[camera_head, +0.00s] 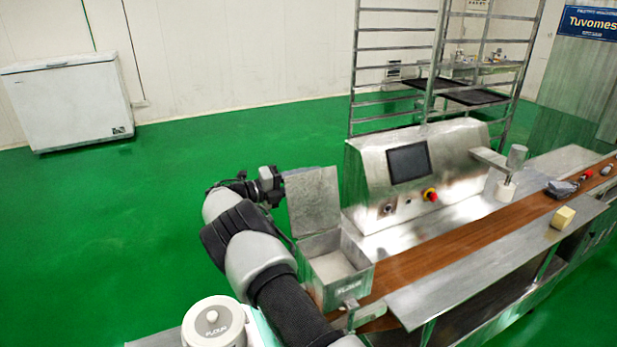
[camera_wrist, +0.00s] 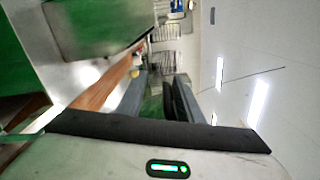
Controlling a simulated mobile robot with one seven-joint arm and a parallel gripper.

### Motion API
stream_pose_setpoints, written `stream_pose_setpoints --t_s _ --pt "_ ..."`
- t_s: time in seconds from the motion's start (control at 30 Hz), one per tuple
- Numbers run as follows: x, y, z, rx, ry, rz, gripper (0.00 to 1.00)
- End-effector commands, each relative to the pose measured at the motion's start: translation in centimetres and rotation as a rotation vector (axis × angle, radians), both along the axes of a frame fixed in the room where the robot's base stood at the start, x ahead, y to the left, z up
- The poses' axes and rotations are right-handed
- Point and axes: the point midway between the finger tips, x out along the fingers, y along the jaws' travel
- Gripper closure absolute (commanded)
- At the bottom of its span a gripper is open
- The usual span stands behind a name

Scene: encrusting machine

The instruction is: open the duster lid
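The duster is a metal box (camera_head: 340,268) marked FLOUR, at the near end of the machine. Its square metal lid (camera_head: 313,202) stands upright at the back of the box, raised off it, and the white inside shows. My gripper (camera_head: 276,184) is at the left edge of the lid, near its upper part; I cannot tell whether it touches. In the wrist view my gripper (camera_wrist: 158,98) shows two dark fingers apart with nothing between them. A metal plate at the upper left of that view may be the lid, but I cannot tell.
A brown conveyor belt (camera_head: 462,232) runs right from the duster. The control housing (camera_head: 450,165) stands behind the belt. A white FLOUR canister (camera_head: 214,326) is at the lower left. A tray rack (camera_head: 395,48) stands behind.

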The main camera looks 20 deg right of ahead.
Motion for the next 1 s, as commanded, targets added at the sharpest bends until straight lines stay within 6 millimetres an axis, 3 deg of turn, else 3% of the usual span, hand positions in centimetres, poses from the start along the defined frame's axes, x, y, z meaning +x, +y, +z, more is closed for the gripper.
stream_pose_setpoints --t_s 0.33,0.47,1.0 --pt "-0.1 0.3 -0.2 0.006 0.001 -0.001 0.72" --pt "-0.2 1.6 -0.2 0.006 0.000 0.003 0.72" --pt "-2.6 13.8 -0.3 0.004 -0.003 0.004 0.72"
